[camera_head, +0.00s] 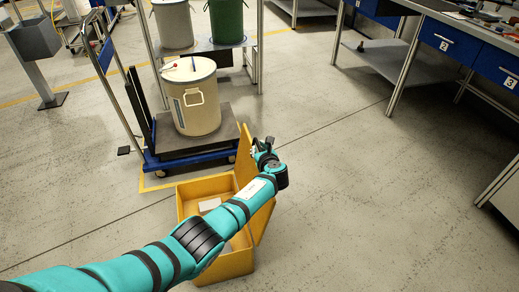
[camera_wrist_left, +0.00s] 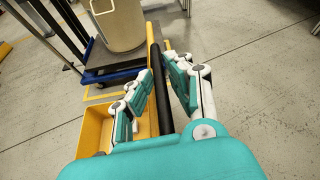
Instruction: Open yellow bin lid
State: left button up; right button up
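The yellow bin (camera_head: 235,265) stands on the floor, partly hidden behind my left arm. Its lid (camera_head: 243,160) is raised, standing steeply along the bin's right side, and the bin's inside shows with a pale item (camera_head: 209,204) in it. My left gripper (camera_head: 264,147) is at the lid's upper edge. In the left wrist view the gripper (camera_wrist_left: 159,66) has its fingers apart, on either side of a dark bar with a little yellow beyond it. A gap shows at the right finger. The bin (camera_wrist_left: 95,130) lies left of the fingers there. My right gripper is not seen.
A beige drum (camera_head: 195,100) stands on a blue-framed trolley (camera_head: 190,160) just behind the bin. More drums stand on a rack behind. A workbench with blue drawers (camera_head: 445,42) is at the upper right. The floor right of the bin is clear.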

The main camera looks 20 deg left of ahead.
pick_arm(q)
jog(key=shift+o, duration=1.2)
jog(key=v, duration=1.2)
